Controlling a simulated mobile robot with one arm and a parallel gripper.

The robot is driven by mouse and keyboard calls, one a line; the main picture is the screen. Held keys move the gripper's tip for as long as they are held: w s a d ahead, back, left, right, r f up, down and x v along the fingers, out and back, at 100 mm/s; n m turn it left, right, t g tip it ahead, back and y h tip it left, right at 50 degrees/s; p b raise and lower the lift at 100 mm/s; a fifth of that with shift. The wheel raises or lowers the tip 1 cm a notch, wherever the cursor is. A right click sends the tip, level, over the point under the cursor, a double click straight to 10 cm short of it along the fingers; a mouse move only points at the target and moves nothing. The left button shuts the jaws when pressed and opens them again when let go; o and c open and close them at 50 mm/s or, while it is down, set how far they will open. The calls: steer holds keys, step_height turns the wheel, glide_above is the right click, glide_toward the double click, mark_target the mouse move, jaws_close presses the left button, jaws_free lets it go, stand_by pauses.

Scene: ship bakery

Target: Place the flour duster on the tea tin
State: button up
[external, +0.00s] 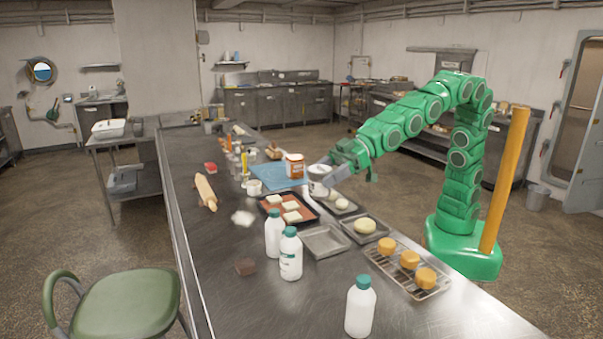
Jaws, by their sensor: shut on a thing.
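My gripper (325,178) is at the end of my green arm, over the middle of the long steel counter. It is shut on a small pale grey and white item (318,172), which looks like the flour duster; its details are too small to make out. An orange tin with a white band (295,167), which looks like the tea tin, stands upright by the blue mat, just left of the held item. The two look close together, with the duster on the tin's right side and not on its top. Whether they touch cannot be told.
A baking tray with pale squares (272,211) and a grey tray (325,241) lie in front. White bottles (291,256) stand nearer the camera. A wire rack (432,291) holds orange-brown rounds. A rolling pin (206,192) lies left. The counter's front left is mostly clear.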

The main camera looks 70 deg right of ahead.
steer(key=w+d+m+t+h, duration=0.1)
steer(key=w+d+m+h, duration=0.1)
steer(key=w+d, duration=0.75)
steer(key=w+d+m+t+h, duration=0.2)
steer(key=w+d, duration=0.2)
steer(key=d, duration=1)
steer(key=w+d+m+t+h, duration=0.1)
steer(key=w+d+m+h, duration=0.1)
steer(key=w+d, duration=0.75)
steer(key=s+d+m+h, duration=0.2)
steer(key=d+m+h, duration=0.15)
steer(key=d, duration=1.55)
steer(key=s+d+m+h, duration=0.2)
steer(key=d+m+h, duration=0.15)
steer(key=d, duration=1.45)
glide_above(297, 157)
steer(key=s, duration=0.1)
steer(key=shift+n+t, duration=0.3)
steer(key=shift+n, duration=0.1)
steer(key=f, duration=1.4)
steer(key=shift+s+a, duration=0.1)
steer(key=shift+a, duration=0.15)
steer(key=shift+w+d+f, duration=0.1)
steer(key=shift+w+f, duration=0.3)
steer(key=shift+f, duration=0.05)
steer(key=shift+w+f, duration=0.1)
steer(key=shift+f, duration=1.5)
